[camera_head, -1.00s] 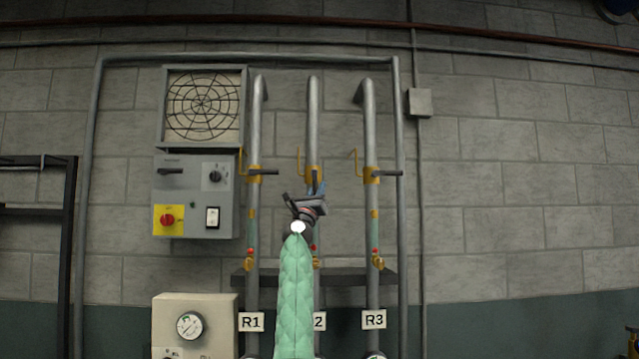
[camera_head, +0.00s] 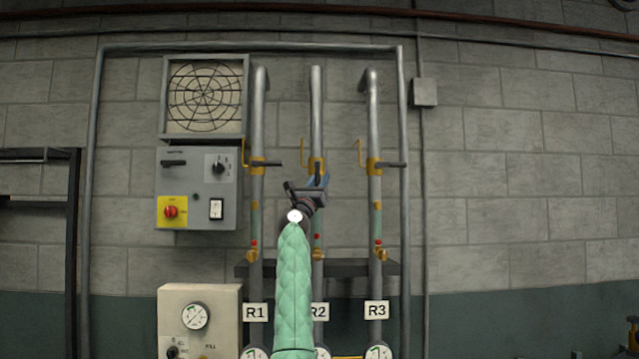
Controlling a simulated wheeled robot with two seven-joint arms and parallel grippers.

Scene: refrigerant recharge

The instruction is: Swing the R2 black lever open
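The R2 pipe (camera_head: 317,110) is the middle of three grey pipes, with its R2 label (camera_head: 320,312) low down. Its brass valve (camera_head: 316,165) has a yellow handle at its left. My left gripper (camera_head: 312,184) is at the R2 pipe just below this valve, at the end of my green-sleeved arm. The gripper covers this part of the pipe, and I cannot make out the R2 black lever clearly. Whether the fingers touch it or are shut is too small to tell. My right gripper is not in view.
The R1 valve (camera_head: 257,166) and R3 valve (camera_head: 374,166) flank R2, each with a black lever pointing right. A grey control box (camera_head: 196,190) and a fan grille (camera_head: 205,97) are at the left. A dark shelf (camera_head: 347,268) crosses behind the pipes.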

